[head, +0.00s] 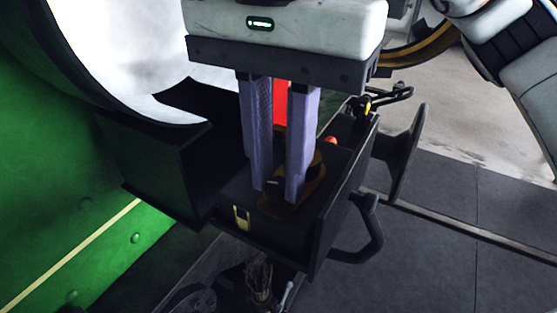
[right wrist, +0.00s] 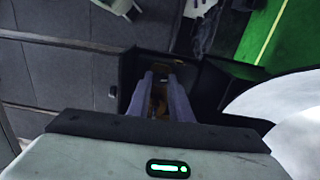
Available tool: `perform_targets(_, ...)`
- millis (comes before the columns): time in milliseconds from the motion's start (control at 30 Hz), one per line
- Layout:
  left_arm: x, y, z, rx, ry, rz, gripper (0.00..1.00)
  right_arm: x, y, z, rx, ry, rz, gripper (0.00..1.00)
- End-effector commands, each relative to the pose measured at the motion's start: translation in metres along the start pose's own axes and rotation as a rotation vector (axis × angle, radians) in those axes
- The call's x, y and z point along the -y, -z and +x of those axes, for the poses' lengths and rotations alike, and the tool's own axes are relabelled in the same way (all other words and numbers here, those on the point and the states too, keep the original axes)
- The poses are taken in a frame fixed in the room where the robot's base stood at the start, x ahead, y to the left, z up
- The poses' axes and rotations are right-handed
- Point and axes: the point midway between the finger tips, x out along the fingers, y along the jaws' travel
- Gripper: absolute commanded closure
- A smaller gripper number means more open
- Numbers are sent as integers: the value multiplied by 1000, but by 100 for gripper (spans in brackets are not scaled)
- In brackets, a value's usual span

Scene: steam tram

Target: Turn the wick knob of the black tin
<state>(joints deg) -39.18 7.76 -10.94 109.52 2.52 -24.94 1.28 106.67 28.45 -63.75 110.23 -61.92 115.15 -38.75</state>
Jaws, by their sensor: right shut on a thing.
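My right gripper (head: 280,190) points down from the top of the head view. Its two long grey-violet fingers are shut on a small dark piece, which looks like the wick knob (head: 272,184). The fingers hide most of it. Around the fingertips is a brown-orange base (head: 309,188) on a black box-like surface (head: 232,195). A red part (head: 281,98) shows between the fingers. I cannot clearly tell the black tin's outline from the dark surroundings. In the right wrist view the fingertips (right wrist: 163,90) reach an orange-brown patch. My left gripper is not in view.
A yellow latch (head: 242,218) is on the box front. A black curved handle (head: 365,232) and an upright dark plate (head: 402,155) stand at its right. A small red knob (head: 331,140) is behind. A green panel (head: 70,190) fills the left; grey floor (head: 440,250) is open at right.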

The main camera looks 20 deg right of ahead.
Motion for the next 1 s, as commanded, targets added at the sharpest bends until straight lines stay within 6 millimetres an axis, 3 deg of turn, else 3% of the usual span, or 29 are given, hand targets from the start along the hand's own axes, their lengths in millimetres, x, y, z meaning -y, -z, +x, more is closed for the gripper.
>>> perform_targets(367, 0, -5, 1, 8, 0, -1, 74, 0, 0, 0, -1, 0, 101, 100)
perform_targets(1000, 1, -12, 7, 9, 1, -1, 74, 0, 0, 1, -2, 1, 670, 100)
